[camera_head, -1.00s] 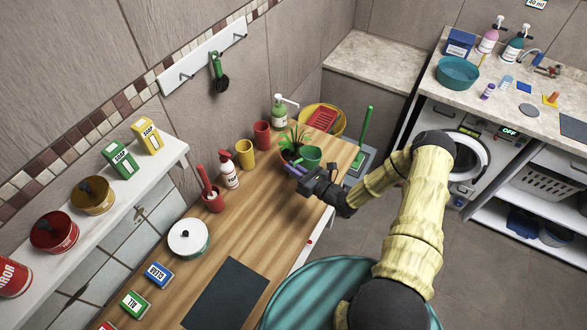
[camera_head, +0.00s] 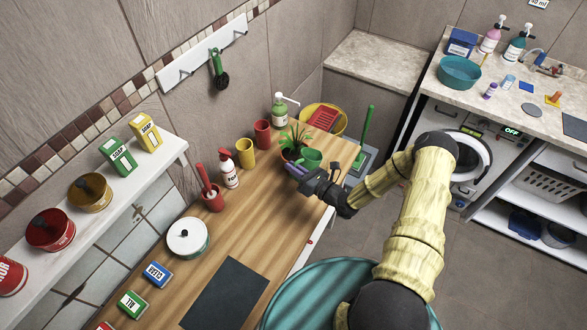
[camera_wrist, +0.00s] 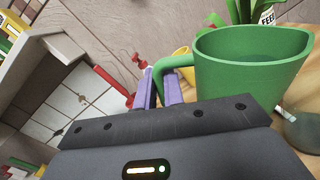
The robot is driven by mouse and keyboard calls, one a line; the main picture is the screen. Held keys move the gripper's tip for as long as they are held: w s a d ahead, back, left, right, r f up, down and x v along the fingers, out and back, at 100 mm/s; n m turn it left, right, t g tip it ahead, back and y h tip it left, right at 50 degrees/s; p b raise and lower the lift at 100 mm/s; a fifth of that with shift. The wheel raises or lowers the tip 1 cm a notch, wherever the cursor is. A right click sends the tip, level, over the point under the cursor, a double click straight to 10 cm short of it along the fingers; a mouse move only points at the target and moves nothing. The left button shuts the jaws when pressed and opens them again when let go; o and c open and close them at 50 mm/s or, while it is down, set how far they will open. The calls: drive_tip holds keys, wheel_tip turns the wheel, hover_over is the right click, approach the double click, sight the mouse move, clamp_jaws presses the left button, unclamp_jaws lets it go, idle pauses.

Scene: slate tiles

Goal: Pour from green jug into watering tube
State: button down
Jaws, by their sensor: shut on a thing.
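The green jug (camera_head: 312,158) is at the far right end of the wooden counter, beside the potted plant (camera_head: 293,150). In the wrist view the jug (camera_wrist: 245,75) fills the upper right, with its wide mouth showing and its handle toward my fingers. My gripper (camera_wrist: 160,88) has its purple fingers shut on the jug's handle; it also shows in the head view (camera_head: 294,173). The plant's leaves (camera_wrist: 240,10) rise behind the jug's rim. I cannot make out the watering tube for certain. A clear, glassy shape (camera_wrist: 302,130) shows below the jug at the right edge.
The middle of the counter (camera_head: 255,215) is clear.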

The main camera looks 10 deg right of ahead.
sight(301, 161)
drive_tip(key=shift+w+d+f+m+b, duration=0.1)
drive_tip(key=shift+m+b, duration=0.45)
drive_tip(key=shift+m, duration=0.25)
drive_tip(key=shift+w+d+m, duration=0.1)
drive_tip(key=shift+w+m, duration=0.05)
drive_tip(key=shift+m, duration=0.35)
drive_tip(key=shift+d+t+b, duration=0.1)
drive_tip(key=shift+t+b, duration=0.2)
drive_tip(key=shift+d+r+m, duration=0.1)
drive_tip(key=shift+r+m, duration=0.2)
drive_tip(key=shift+m, duration=0.1)
drive_tip(key=shift+w+r+m, duration=0.1)
drive_tip(key=shift+m, duration=0.2)
drive_tip(key=shift+w+d+r+m+b, duration=0.45)
drive_tip(key=shift+d+r+m, duration=0.15)
drive_tip(key=shift+m, duration=0.6)
